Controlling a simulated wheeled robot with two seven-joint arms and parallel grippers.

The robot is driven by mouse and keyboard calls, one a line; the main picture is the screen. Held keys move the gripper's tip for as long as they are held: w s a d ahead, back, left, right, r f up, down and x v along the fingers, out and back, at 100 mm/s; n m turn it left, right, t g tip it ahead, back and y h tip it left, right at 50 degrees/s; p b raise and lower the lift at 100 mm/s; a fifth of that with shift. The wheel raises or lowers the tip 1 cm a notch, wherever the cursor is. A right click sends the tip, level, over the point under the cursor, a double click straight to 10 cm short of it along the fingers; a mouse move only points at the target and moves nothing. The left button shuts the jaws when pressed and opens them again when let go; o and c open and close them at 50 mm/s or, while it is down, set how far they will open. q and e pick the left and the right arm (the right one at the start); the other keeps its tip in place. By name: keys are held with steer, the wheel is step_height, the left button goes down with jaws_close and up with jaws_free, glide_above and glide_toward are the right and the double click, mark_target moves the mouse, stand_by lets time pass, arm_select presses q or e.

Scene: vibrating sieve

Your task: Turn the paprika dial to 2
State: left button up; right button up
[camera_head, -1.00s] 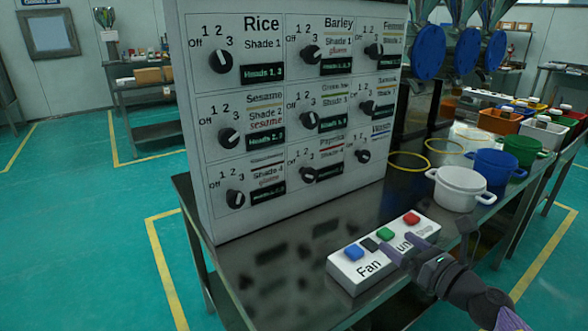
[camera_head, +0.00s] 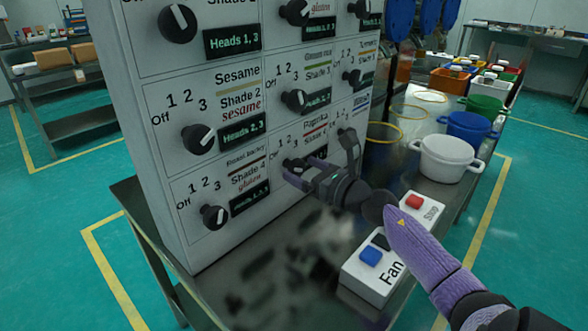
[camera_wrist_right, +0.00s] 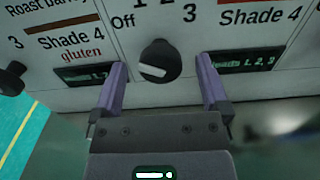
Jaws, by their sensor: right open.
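The paprika dial (camera_wrist_right: 159,55) is a round black knob with a white pointer mark on the white control panel (camera_head: 185,245), under a label with a red stripe. In the right wrist view its white mark lies nearly sideways, below the Off, 1, 2, 3 scale. My right gripper (camera_wrist_right: 162,66) is open, its purple fingers on either side of the dial with gaps on both sides. In the head view the right gripper (camera_head: 318,158) reaches the panel's lower row and partly covers the dial. My left gripper is not in view.
Other dials surround it, including the roast barley dial (camera_head: 213,217) and the sesame dial (camera_head: 197,139). A button box (camera_head: 375,287) stands on the table below my right arm. White (camera_head: 447,158) and blue (camera_head: 468,130) pots stand to the right.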

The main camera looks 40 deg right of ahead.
steer(key=shift+w+a, duration=0.1)
steer(key=shift+w, duration=1)
steer(key=shift+c, duration=0.2)
steer(key=c, duration=1.2)
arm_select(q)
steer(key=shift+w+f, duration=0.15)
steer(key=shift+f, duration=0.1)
